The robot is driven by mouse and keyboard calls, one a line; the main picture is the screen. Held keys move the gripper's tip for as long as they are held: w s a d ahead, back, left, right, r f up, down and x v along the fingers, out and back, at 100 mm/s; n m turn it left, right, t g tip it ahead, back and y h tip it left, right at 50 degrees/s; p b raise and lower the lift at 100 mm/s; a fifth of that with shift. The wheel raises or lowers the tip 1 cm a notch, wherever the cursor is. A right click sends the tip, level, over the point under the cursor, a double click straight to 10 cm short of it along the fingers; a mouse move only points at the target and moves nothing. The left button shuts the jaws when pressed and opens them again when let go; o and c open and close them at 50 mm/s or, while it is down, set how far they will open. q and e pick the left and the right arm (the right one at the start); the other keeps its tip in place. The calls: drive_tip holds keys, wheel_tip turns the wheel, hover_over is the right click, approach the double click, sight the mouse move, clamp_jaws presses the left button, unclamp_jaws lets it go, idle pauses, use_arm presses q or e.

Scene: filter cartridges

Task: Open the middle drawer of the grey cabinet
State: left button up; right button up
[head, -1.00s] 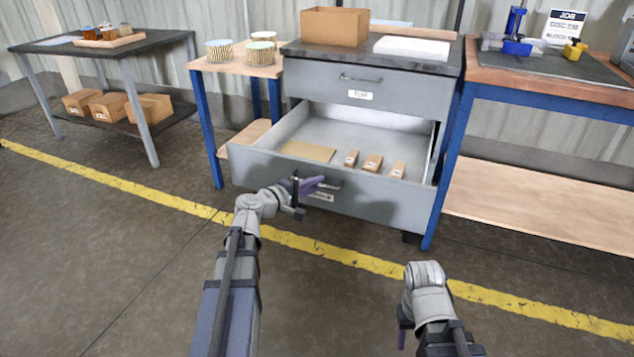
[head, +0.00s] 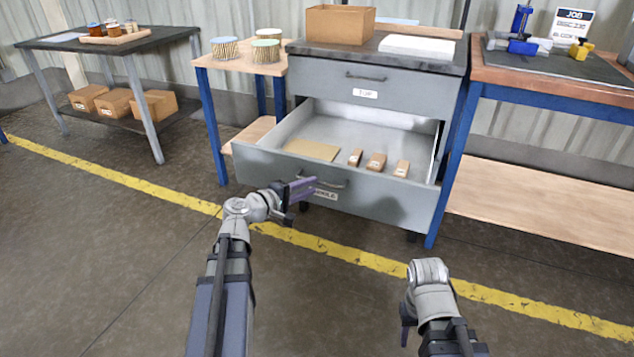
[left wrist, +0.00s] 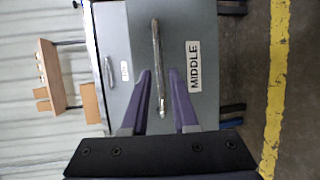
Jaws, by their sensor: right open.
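The grey cabinet (head: 385,91) stands at the centre of the head view. Its middle drawer (head: 385,199) is pulled well out, with its inside showing. The drawer's bar handle (head: 328,184) is on its front, above a label reading MIDDLE; the handle also shows in the left wrist view (left wrist: 156,50). My left gripper (head: 308,188) is open just in front of the handle. In the left wrist view its two fingers (left wrist: 159,72) are apart, with the handle's lower end lined up between them. My right gripper (head: 404,333) is open and empty, low over the floor.
A brown card (head: 313,149) and several small boxes (head: 375,163) lie in the drawer. The top drawer (head: 390,85) is shut. A wooden side table (head: 205,62) stands left, a workbench (head: 560,85) right. Floor in front is clear.

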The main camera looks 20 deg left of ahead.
use_arm(q)
drive_tip(key=v, duration=0.3)
drive_tip(key=shift+s+a, duration=0.1)
drive_tip(key=shift+s, duration=0.1)
idle(0.3)
drive_tip(key=s+d+f+m+g+p, duration=0.1)
drive_tip(key=s+d+f+m+g, duration=0.15)
drive_tip(key=d, duration=0.35)
drive_tip(key=s+d+f+m+g+p, duration=0.1)
drive_tip(key=d+f+m+g, duration=0.25)
drive_tip(key=d, duration=0.35)
drive_tip(key=s+d+f+m+g+p, duration=0.1)
drive_tip(key=s+d+f+m+g, duration=0.15)
drive_tip(key=d, duration=0.35)
drive_tip(key=s+d+f+m+g+y+p, duration=0.1)
drive_tip(key=s+d+f+m+g+y, duration=0.1)
drive_tip(key=s+d+m+g+y, duration=0.25)
drive_tip(key=s+d+f+m+g+y+p, duration=0.1)
drive_tip(key=s+f+m+g+y, duration=0.15)
drive_tip(key=s+m, duration=0.4)
wheel_tip(320, 180, up, 38)
drive_tip(key=s+n+y+p, duration=0.1)
drive_tip(key=n+p, duration=0.1)
drive_tip(key=p, duration=3.6)
drive_tip(key=shift+s+t, duration=0.35)
drive_tip(key=shift+s, duration=0.05)
